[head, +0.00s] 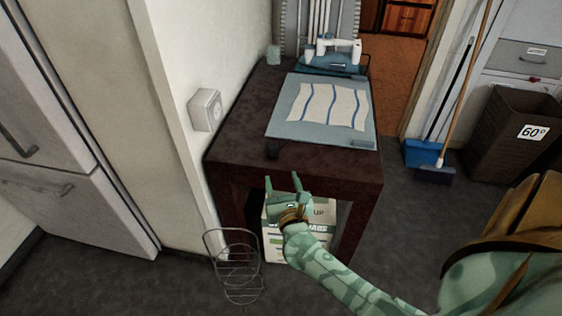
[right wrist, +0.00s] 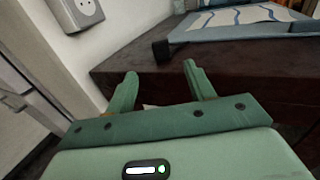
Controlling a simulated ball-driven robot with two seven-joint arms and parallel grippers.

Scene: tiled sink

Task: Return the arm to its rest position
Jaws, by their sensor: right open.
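My right gripper (head: 283,184) is green and reaches in from the lower right of the head view. It is open and empty, in front of the near edge of the dark wooden table (head: 300,160). In the right wrist view its two fingers (right wrist: 159,80) stand apart with nothing between them, and the table edge (right wrist: 240,70) is just beyond. The right forearm stretches out from my body. My left gripper is not in view.
A wire rack (head: 238,275) and white box (head: 325,215) are low by the table. A wall socket (head: 206,108) is left.

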